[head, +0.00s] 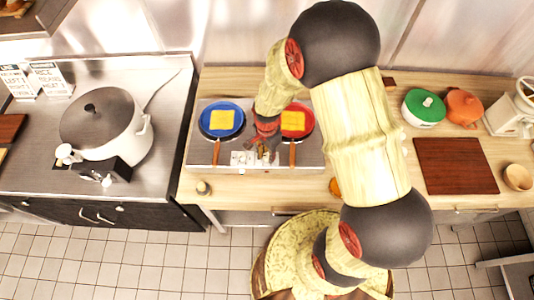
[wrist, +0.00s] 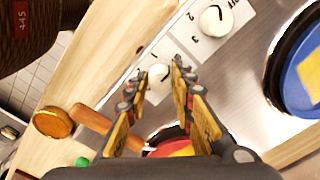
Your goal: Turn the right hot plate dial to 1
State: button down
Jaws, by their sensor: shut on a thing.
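The hot plate unit (head: 199,150) stands on the wooden counter, with a blue pan (head: 221,136) on its left and a red pan (head: 311,128) on its right. My gripper (head: 262,148) reaches down to its front panel between the pans. In the wrist view my gripper (wrist: 159,74) has its fingers on both sides of the right dial (wrist: 157,82), a white knob with a dark pointer line, and is shut on it. A mark that looks like 1 sits beside this dial; its other marks are hidden by the fingers. The left dial (wrist: 215,21) is free, with OFF, 2 and 3 readable around it.
Pan handles (head: 292,155) stick out toward the front edge, close to my gripper. A small round jar (head: 203,188) stands at the left front. A large pot (head: 103,125) is on the left counter. A cutting board (head: 455,165) and a green-lidded pot (head: 424,107) are at the right.

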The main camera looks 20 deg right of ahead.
aim_at(267, 156)
jog(key=shift+n, duration=0.4)
jog(key=n+b, duration=0.1)
jog(key=n, duration=1)
jog(key=shift+b, duration=0.3)
dwell(0.4)
jog(key=c, duration=1.5)
grip_release()
jog(key=shift+r, duration=0.15)
notch_tip(267, 156, up, 12)
